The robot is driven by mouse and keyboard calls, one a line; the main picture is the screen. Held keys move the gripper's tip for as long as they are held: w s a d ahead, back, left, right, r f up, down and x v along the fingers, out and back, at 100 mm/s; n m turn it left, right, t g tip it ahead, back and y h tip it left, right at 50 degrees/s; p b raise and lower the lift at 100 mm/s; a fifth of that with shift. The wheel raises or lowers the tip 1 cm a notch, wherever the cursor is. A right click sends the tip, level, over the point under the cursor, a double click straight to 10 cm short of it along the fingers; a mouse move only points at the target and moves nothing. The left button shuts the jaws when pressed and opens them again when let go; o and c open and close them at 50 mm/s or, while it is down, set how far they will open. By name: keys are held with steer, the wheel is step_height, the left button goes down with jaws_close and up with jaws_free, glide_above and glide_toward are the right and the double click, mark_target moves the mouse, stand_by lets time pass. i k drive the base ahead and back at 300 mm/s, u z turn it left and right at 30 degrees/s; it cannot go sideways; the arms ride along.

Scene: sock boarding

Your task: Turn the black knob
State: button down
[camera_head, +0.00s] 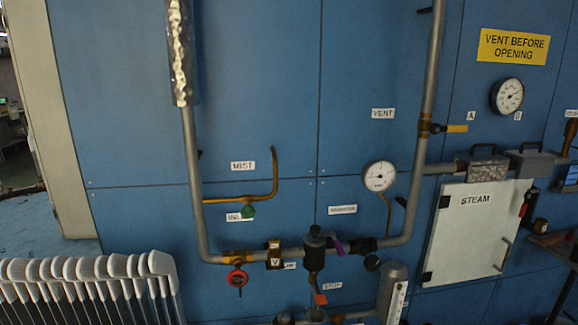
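A small round black knob (372,262) sits just below the lower pipe, near the pipe's right bend. A dark fitting joins it to the pipe. A larger black cylindrical fitting (314,243) with a narrow top stands on the same pipe to its left. I cannot tell whether its top is also a knob. The knob's turn position is too small to read. My gripper is not in view.
A grey U-shaped pipe (193,160) runs along the blue wall (260,80). A red round handle (237,279), a green knob (247,211) and a gauge (379,176) are nearby. A white STEAM door (470,235) is right; several white sock forms (90,270) stand lower left.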

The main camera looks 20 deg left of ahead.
mark_target(372, 263)
steer(key=z, duration=0.1)
steer(key=k, duration=0.1)
steer(key=u, duration=0.95)
steer(key=i, duration=1)
steer(key=z, duration=0.75)
